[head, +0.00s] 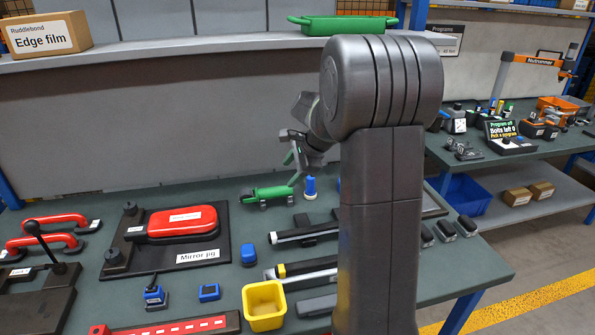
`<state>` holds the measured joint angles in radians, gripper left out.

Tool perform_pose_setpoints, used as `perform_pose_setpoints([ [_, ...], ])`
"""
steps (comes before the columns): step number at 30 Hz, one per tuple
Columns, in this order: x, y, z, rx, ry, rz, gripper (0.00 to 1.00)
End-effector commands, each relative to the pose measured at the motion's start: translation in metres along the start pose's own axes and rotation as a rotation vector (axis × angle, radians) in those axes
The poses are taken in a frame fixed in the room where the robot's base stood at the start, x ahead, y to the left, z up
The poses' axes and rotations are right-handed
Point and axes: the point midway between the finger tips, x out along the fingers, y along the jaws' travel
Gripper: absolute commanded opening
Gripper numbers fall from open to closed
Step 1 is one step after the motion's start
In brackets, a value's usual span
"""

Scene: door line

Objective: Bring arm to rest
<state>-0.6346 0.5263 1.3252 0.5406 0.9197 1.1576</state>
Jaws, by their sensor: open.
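My arm, dark grey, rises large in the right middle of the head view and bends at a rounded joint near the top. It hides part of the bench behind it. My gripper (296,160) shows small to the left of the arm, over the back part of the green-topped workbench (360,270). Its jaws are open, and I see nothing held between them. A green tool (268,194) lies just below it, and a small blue piece (310,187) stands to its right. I cannot tell how far the fingertips are above the green tool.
A mirror jig (202,256) with a red mirror (182,222) stands at left. A yellow bin (264,303) is in front. A shelf (210,48) runs along the back with an edge film box (46,34) and a green tray (342,26). Another bench (480,160) stands right.

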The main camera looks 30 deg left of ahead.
Motion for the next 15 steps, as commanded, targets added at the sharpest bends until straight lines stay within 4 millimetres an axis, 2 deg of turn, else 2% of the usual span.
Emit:
perform_pose_setpoints([
  [10, -0.0021, 0.0001, -0.0001, 0.000, 0.000, 0.000, 0.54],
  [15, 0.0071, 0.0001, 0.0001, 0.000, -0.001, 0.001, 0.54],
])
